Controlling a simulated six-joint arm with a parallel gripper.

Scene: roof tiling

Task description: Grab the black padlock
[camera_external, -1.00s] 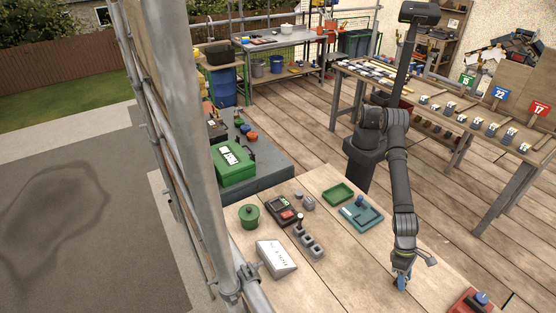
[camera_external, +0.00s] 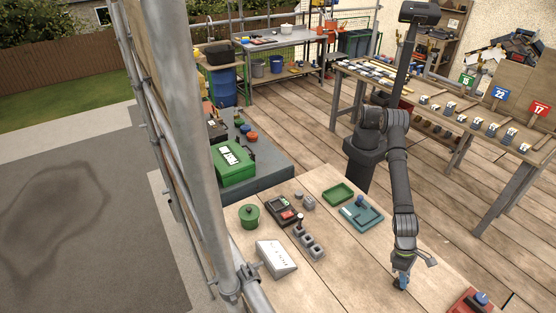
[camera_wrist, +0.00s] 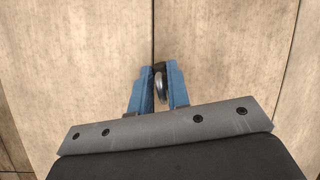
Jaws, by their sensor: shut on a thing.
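The black padlock (camera_wrist: 159,67) shows in the wrist view between the tips of my blue fingers, with its silver shackle (camera_wrist: 160,88) toward the wrist. Most of its body is hidden by the fingers. My gripper (camera_wrist: 161,72) is shut on it, one finger on each side. In the external view my gripper (camera_external: 401,282) points down low at the wooden table top (camera_external: 345,270). The padlock is too small to make out clearly there.
A teal tray (camera_external: 362,216), a green tray (camera_external: 339,193), a grey sloped box (camera_external: 276,258) and a green pot (camera_external: 249,215) stand to the left. The wood around my fingers is clear.

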